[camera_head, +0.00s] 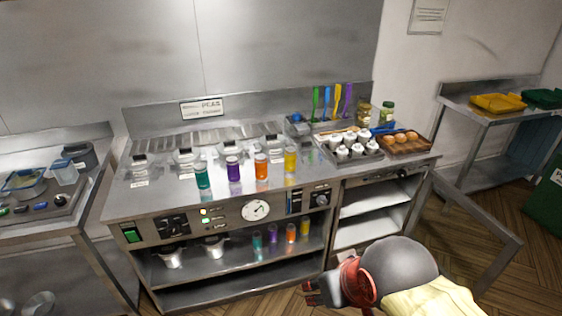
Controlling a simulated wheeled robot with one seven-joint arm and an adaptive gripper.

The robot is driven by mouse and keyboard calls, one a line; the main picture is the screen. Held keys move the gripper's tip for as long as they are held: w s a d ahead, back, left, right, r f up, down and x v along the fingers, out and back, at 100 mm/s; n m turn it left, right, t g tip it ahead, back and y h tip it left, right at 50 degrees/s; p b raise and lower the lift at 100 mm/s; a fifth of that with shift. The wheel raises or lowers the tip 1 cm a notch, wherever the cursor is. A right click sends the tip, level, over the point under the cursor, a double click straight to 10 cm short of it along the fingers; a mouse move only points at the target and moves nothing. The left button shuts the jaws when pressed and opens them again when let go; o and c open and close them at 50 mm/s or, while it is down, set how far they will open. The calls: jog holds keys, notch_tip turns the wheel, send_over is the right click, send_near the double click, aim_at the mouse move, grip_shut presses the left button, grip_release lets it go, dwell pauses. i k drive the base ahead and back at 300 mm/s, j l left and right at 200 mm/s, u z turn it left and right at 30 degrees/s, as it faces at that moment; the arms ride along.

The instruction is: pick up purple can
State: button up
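A purple can (234,169) stands upright on the steel counter top, second from the left in a row of four. A teal can (203,176) is to its left; an orange can (261,166) and a yellow can (290,160) are to its right. A second purple can (273,236) shows on the shelf below, among similar teal, orange and yellow cans. My gripper (312,292) is at the bottom of the picture, in front of the counter and well apart from the cans. Its fingers are small and dark, and their opening is unclear.
A steel counter (145,203) has a control front with a dial (255,210). Behind the cans are lidded containers. A tray of white-topped containers (357,151) and a wooden egg tray (415,147) stand to the right.

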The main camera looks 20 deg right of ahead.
aim_at(233, 163)
jog(key=i+j+z, duration=0.2)
jog(key=z, duration=0.15)
jog(key=i+j+z, duration=0.5)
jog(key=z, duration=0.2)
jog(key=j, duration=0.1)
